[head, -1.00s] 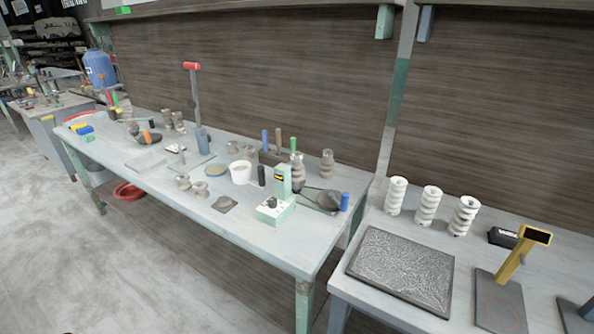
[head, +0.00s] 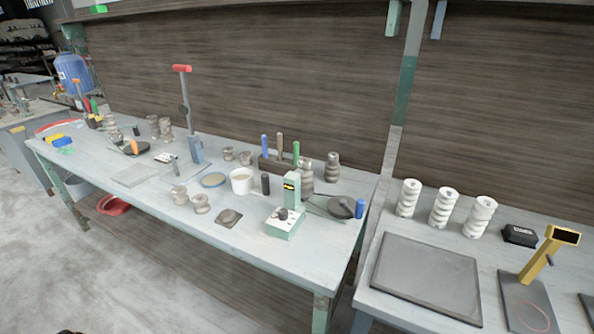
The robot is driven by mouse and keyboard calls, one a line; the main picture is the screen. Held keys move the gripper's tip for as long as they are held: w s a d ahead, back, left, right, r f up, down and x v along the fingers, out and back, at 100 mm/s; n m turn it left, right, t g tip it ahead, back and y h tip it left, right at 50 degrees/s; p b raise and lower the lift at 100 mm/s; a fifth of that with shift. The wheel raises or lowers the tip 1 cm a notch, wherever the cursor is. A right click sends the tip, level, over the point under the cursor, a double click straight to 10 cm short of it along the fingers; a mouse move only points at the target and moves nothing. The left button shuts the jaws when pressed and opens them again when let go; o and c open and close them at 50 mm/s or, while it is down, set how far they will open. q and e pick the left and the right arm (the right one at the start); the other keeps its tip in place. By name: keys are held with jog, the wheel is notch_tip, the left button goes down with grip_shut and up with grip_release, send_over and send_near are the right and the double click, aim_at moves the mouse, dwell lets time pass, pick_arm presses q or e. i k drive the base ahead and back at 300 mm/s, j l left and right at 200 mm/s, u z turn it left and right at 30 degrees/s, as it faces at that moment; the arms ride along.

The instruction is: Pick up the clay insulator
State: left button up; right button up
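Several grey-brown clay insulators stand on the long table. A tall ribbed one (head: 333,167) is at the back right end, with another tall one (head: 306,178) beside it, partly behind a green device. Two more small ones (head: 229,154) (head: 246,158) are farther back, and others (head: 165,128) stand at the far left. Three white ribbed insulators (head: 443,208) stand in a row on the right table. Neither gripper is in view.
The long table (head: 250,262) also holds a green-white device (head: 285,222), a white cup (head: 241,181), a red-handled press (head: 187,110) and a tool rack (head: 272,165). The right table has a grey slab (head: 425,276) and a yellow stand (head: 540,262). The floor at left is open.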

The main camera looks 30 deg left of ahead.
aim_at(303, 163)
jog(key=j+z, duration=0.1)
jog(key=j, duration=0.5)
jog(key=j+z, duration=0.15)
jog(key=j, duration=0.45)
jog(key=j+z, duration=0.1)
jog(key=j, duration=0.5)
jog(key=k+j+z, duration=0.15)
jog(key=j, duration=0.45)
jog(key=j+z, duration=0.1)
jog(key=j, duration=0.45)
jog(key=k+j+z, duration=0.15)
jog(key=j, duration=0.45)
